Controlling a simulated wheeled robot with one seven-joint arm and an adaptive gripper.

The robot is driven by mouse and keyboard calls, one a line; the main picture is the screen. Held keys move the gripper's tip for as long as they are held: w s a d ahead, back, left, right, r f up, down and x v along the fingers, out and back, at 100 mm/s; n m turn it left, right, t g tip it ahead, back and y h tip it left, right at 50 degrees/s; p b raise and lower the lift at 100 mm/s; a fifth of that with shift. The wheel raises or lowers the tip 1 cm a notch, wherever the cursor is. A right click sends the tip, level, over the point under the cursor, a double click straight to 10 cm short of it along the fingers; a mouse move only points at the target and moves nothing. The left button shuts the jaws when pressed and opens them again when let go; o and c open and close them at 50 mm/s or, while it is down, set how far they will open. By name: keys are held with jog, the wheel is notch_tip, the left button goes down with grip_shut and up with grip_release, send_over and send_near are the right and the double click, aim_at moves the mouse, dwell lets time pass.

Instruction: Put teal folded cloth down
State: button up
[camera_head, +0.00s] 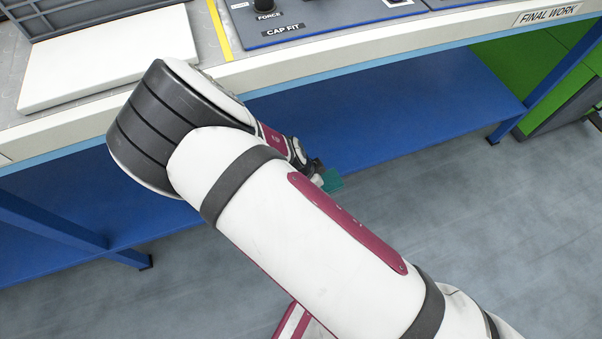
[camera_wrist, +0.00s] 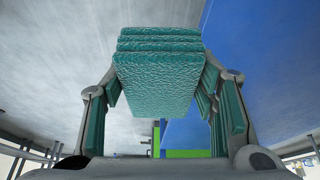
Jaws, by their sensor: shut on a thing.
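The teal folded cloth (camera_wrist: 158,80) is a thick, layered block in the middle of the wrist view. My gripper (camera_wrist: 160,95) is shut on it, with a finger against each side. In the head view a small corner of the teal cloth (camera_head: 333,180) shows past my arm, near the front of the workbench. My gripper (camera_head: 316,174) is mostly hidden behind my arm there. The cloth appears to hang in the air, in front of the blue lower shelf and the floor in that view.
The workbench top (camera_head: 215,45) holds a white flat board (camera_head: 110,55) at left and a blue "CAP FIT" panel (camera_head: 310,20) at the back. A blue lower shelf (camera_head: 400,110) runs underneath and its visible part is bare. A green bin (camera_head: 545,65) stands at right. The grey floor (camera_head: 480,220) is open.

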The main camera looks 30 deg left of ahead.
jog(key=s+a+f+m+b, duration=0.1)
jog(key=s+a+f+b, duration=0.1)
jog(key=s+a+f, duration=0.2)
notch_tip(320, 180, down, 4)
jog(key=shift+s+a+r, duration=0.2)
jog(key=shift+s, duration=0.6)
jog(key=w+a+b, duration=0.2)
jog(key=w, duration=0.2)
jog(key=w+a+f+b, duration=0.1)
jog(key=w+a+b, duration=0.1)
jog(key=w+b, duration=0.1)
jog(key=w+a+b, duration=0.3)
jog(key=w, duration=0.1)
jog(key=shift+w+f, duration=0.3)
jog(key=shift+w+a+r+b, duration=0.1)
jog(key=shift+w+a+b, duration=0.2)
jog(key=shift+w, duration=0.1)
jog(key=shift+w+a+f+b, duration=0.4)
jog(key=shift+w+f+b, duration=0.2)
jog(key=shift+f+b, duration=0.6)
jog(key=shift+f, duration=0.4)
jog(key=shift+f+b, duration=0.4)
jog(key=shift+b, duration=0.1)
